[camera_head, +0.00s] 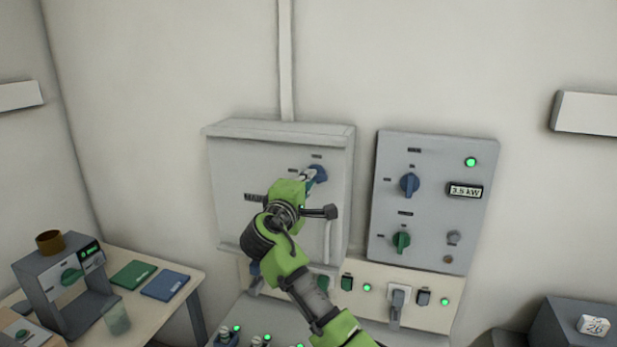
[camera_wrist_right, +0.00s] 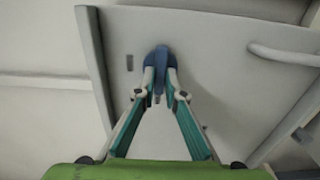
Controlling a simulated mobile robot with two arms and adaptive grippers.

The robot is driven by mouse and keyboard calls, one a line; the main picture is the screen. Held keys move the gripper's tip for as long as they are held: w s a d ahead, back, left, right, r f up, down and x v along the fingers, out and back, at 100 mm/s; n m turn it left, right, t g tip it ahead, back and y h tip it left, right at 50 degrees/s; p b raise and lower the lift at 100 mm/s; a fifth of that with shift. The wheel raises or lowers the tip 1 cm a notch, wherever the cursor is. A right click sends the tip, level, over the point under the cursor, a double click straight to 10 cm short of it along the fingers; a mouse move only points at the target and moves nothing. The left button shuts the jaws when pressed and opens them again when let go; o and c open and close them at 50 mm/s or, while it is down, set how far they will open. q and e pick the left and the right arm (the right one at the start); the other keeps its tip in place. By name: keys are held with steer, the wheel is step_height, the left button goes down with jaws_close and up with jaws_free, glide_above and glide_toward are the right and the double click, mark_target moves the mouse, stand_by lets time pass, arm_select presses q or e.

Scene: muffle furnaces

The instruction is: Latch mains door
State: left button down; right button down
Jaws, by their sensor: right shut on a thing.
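The mains door (camera_head: 234,172) is the light grey front of the wall box left of centre in the head view. It looks closed against the box. A blue latch knob (camera_head: 318,172) sits near its upper right corner. My right gripper (camera_head: 311,179) is at the knob, with its green arm covering the lower middle of the door. In the right wrist view, both fingers (camera_wrist_right: 160,82) close on the blue knob (camera_wrist_right: 161,56) from either side. The door face (camera_wrist_right: 212,50) fills the middle of that view. My left gripper is not in view.
A grey control panel (camera_head: 437,150) with blue and green knobs and a 3.5 kW display is right of the box. A socket strip (camera_head: 425,313) runs below. A table (camera_head: 190,272) at lower left holds a small machine (camera_head: 48,282), a brown cup and two folders.

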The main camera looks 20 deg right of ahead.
stand_by(0.5)
steer(key=c, duration=2.1)
jaws_free()
steer(key=v, duration=1.2)
steer(key=shift+a+f, duration=0.1)
